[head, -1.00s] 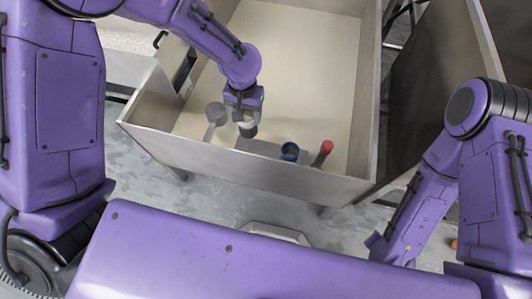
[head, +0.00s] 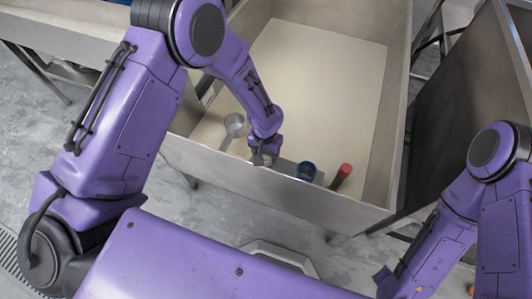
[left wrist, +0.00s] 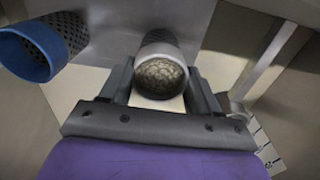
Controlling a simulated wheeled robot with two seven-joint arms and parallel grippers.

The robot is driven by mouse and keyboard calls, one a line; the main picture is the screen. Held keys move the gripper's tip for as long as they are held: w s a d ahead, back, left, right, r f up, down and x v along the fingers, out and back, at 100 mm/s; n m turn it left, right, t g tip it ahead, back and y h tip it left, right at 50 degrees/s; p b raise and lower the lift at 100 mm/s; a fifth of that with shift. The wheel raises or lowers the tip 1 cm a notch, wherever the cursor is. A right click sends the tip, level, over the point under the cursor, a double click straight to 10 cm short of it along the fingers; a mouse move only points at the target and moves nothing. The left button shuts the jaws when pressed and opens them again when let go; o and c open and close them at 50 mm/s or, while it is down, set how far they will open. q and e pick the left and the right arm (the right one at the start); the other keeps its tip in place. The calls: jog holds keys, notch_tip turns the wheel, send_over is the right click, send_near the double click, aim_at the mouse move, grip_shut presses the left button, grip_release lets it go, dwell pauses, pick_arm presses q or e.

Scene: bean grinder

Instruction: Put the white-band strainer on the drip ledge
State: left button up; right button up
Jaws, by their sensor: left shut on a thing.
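My left gripper (head: 264,152) is low over the left end of the grey drip ledge (head: 286,167), by the near wall of the basin. In the left wrist view its two fingers (left wrist: 164,92) are shut on the white-band strainer (left wrist: 164,75). The strainer's pale rim and mesh inside face this camera; its far end meets a grey surface in the picture, and I cannot tell whether they touch. In the head view the arm and gripper mostly hide the strainer. My right gripper is out of view.
A blue-band strainer (head: 306,170) stands at the ledge, right of my left gripper; it also shows in the left wrist view (left wrist: 30,52). A red-topped item (head: 344,171) is further right. A metal scoop (head: 234,124) lies left. The basin floor (head: 315,75) behind is clear.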

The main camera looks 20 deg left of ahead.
pick_arm(q)
jog(key=o, duration=1.5)
jog(key=shift+f, duration=0.1)
jog(key=shift+c, duration=0.2)
notch_tip(320, 180, up, 12)
jog(key=p, duration=0.2)
jog(key=shift+r+p, duration=0.2)
jog(key=shift+p, duration=0.2)
